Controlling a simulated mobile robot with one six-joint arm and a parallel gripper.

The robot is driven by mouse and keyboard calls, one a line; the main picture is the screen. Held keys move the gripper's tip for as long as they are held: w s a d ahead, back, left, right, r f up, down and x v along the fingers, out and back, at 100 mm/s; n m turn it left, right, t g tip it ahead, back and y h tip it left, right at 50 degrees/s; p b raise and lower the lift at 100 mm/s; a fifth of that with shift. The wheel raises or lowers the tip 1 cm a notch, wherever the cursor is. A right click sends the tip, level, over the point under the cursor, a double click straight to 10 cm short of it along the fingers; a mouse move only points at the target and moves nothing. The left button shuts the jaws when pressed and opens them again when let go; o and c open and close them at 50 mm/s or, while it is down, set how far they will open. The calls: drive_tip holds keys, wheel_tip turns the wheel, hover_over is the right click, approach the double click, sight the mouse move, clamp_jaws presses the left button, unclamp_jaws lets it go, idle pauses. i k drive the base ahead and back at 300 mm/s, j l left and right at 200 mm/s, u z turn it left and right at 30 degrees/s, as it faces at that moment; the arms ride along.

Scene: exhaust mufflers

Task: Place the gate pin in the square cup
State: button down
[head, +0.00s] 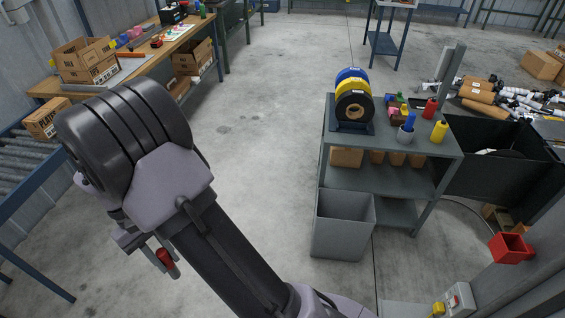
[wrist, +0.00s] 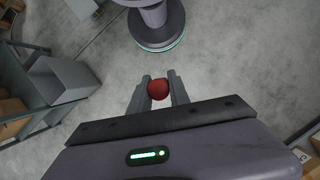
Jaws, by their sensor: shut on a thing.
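My gripper (wrist: 158,80) is shut on the gate pin (wrist: 157,90), a small red piece with a rounded end in the wrist view. In the head view the red gate pin (head: 166,260) hangs below the arm at lower left, over bare floor. My gripper (head: 158,255) is partly hidden there by my arm. A red square cup (head: 512,249), open at the top, is at the right edge of the head view, far from my gripper.
A grey shelf cart (head: 395,150) holds tape rolls (head: 353,95) and small coloured items. A grey bin (head: 342,225) stands in front of it. A workbench (head: 130,62) with boxes and a roller conveyor (head: 25,165) are at left. The floor between is clear.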

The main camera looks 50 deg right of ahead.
sight(503, 252)
drive_tip(key=l+z, duration=0.15)
drive_tip(key=z, duration=0.3)
drive_tip(key=l+z, duration=0.2)
drive_tip(key=z, duration=0.3)
drive_tip(key=l+z, duration=0.1)
drive_tip(key=z, duration=0.35)
drive_tip(key=i+l+z, duration=0.1)
drive_tip(key=z, duration=0.4)
drive_tip(key=i+l+z, duration=0.1)
drive_tip(key=z, duration=0.35)
